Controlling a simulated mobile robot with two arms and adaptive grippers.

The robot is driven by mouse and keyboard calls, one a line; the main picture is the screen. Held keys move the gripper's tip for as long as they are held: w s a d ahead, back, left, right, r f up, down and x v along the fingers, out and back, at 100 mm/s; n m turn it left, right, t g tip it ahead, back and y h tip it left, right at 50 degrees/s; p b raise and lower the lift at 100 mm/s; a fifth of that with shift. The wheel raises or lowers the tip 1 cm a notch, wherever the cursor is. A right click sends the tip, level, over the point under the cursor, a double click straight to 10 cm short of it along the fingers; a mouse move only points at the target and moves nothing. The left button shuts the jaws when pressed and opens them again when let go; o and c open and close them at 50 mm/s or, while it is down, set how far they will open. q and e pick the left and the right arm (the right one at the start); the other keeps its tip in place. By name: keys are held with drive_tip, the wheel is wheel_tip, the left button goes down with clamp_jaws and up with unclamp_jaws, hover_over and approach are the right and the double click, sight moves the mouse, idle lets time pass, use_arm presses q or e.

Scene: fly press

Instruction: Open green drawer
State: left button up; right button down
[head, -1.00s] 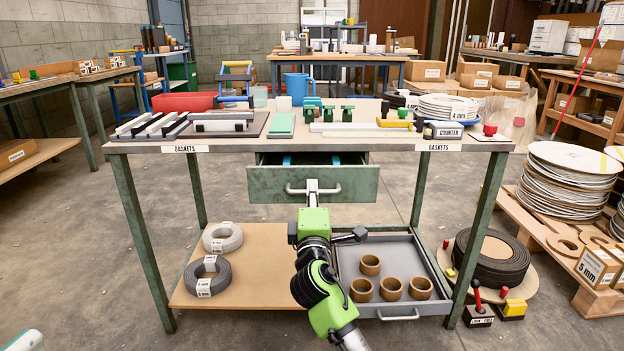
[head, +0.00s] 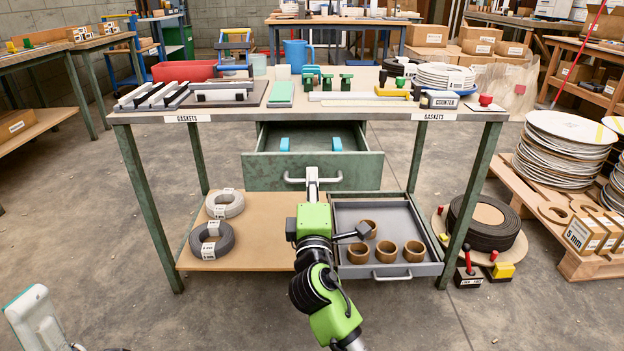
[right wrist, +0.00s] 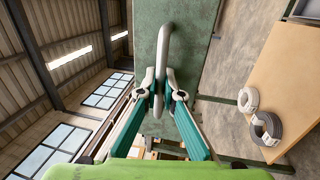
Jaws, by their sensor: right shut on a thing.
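The green drawer (head: 350,171) under the workbench top stands partly open, and its inside shows with two small blue things (head: 285,144) in it. Its pale bar handle (head: 297,180) runs across the front and also shows in the right wrist view (right wrist: 165,45). My right gripper (head: 312,177) is at the middle of the handle, and in the right wrist view its two fingers (right wrist: 159,90) are shut on the bar. My left gripper (head: 38,318) is partly seen at the lower left corner, apart from everything; its fingers cannot be made out clearly.
Below, a grey tray (head: 343,262) with several brown rings sits on the lower shelf (head: 250,255), with two grey coils (head: 225,203) to its left. Bench legs (head: 145,200) stand on both sides. A pallet with stacked discs (head: 566,150) is at the right. Open floor lies in front.

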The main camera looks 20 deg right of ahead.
drive_tip(key=c, duration=2.5)
unclamp_jaws()
drive_tip(key=v, duration=1.2)
